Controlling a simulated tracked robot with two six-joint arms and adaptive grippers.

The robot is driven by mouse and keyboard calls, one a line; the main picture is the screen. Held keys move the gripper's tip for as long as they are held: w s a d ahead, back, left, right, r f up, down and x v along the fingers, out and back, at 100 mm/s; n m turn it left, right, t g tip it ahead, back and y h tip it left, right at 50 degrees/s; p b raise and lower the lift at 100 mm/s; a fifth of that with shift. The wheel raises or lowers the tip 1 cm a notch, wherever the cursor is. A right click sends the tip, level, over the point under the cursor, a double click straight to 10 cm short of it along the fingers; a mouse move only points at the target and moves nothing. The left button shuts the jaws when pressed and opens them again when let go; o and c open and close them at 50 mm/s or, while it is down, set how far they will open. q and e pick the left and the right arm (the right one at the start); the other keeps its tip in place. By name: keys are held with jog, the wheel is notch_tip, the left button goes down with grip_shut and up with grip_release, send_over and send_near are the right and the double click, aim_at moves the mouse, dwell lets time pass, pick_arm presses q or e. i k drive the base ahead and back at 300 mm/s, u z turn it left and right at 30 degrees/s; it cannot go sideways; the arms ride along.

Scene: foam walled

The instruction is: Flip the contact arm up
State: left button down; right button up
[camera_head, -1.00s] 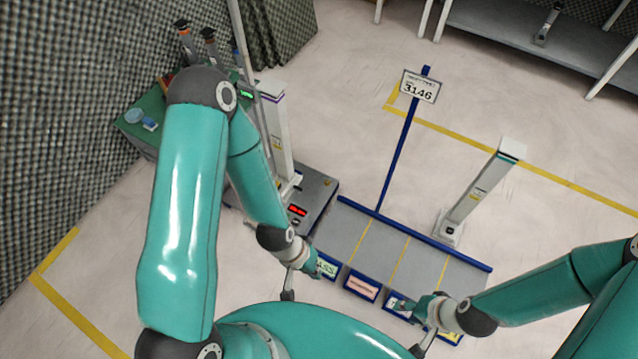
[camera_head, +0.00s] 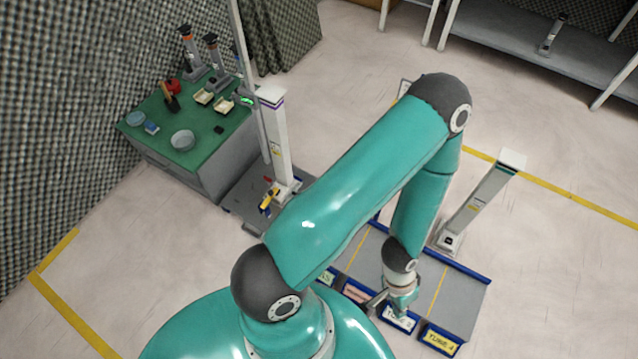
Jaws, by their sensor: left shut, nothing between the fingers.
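My left gripper (camera_head: 376,300) is shut with nothing in it. It is low over the front edge of the blue-edged grey platform (camera_head: 457,304), near the label plates. My left arm crosses the middle of the view and hides part of the platform. A white column (camera_head: 275,135) stands on a grey base (camera_head: 238,204) left of my arm. A small yellow piece with dark parts (camera_head: 268,199) is at the column's foot, apart from my gripper. I cannot tell for sure which part is the contact arm. My right gripper is not in view.
A green-topped bench (camera_head: 158,122) with bowls (camera_head: 182,140) and several small instruments stands at the left. A tilted white post (camera_head: 484,200) stands at the platform's far right. A grey shelf (camera_head: 500,32) is at the back. The floor at the right is clear.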

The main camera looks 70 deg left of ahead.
aim_at(271, 193)
jog(key=u, duration=0.35)
jog(key=i, duration=0.15)
jog(key=z, duration=1)
jog(key=k, duration=1.7)
jog(key=z, duration=1.8)
jog(key=i, duration=0.1)
jog(key=u, duration=3.35)
jog(key=i, duration=1)
